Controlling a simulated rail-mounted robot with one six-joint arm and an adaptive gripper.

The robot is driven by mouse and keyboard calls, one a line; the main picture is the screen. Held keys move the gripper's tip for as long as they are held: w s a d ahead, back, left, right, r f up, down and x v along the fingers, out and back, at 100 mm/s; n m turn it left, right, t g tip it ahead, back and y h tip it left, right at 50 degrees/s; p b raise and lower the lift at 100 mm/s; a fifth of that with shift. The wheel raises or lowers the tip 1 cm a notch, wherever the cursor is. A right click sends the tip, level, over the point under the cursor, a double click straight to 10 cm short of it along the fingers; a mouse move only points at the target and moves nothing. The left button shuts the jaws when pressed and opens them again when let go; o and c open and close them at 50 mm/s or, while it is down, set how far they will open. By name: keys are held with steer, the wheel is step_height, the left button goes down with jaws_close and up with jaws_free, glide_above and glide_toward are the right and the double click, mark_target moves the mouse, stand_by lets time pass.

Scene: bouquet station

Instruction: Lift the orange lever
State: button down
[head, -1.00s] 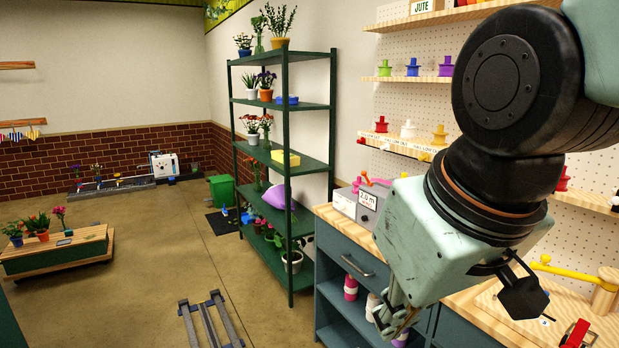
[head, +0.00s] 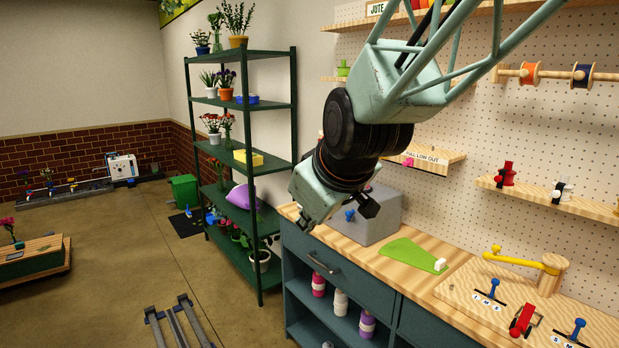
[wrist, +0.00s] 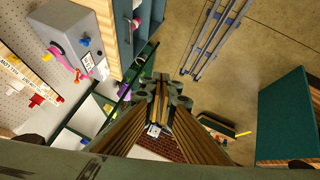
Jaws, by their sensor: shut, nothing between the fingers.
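The bench (head: 425,262) holds a green plate (head: 410,254), small blue levers (head: 491,290) and a red device (head: 523,320). A green plant shelf (head: 254,190) stands to the left. Shelves jut from the pegboard above. Floor rails (head: 180,325) lie in front; the floor between is clear.

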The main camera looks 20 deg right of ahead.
steer(key=w+d+f+n+t+h+p, duration=0.15)
steer(key=w+d, duration=0.35)
steer(key=w, duration=0.6)
steer(key=w+d+f+n+t+h+p, duration=0.1)
steer(key=w+d+n+t+p, duration=0.3)
steer(key=w, duration=0.6)
steer(key=w+d+f+n+t+h, duration=0.1)
steer(key=w+d+n, duration=0.1)
steer(key=w+d, duration=0.65)
steer(key=w+d+f+n+t+h+p, duration=0.2)
steer(key=w+d+f+n+t+p, duration=0.1)
steer(key=f, duration=0.4)
steer(key=shift+w+d+f+n+t+h+p, duration=0.3)
steer(key=shift+w+d+n+p, duration=0.45)
steer(key=shift+d, duration=0.55)
steer(key=shift+w, duration=0.1)
steer(key=shift+w, duration=0.1)
steer(key=x, duration=1.3)
steer(key=shift+w+d+r, duration=0.15)
steer(key=shift+w, duration=0.2)
steer(key=shift+r, duration=0.1)
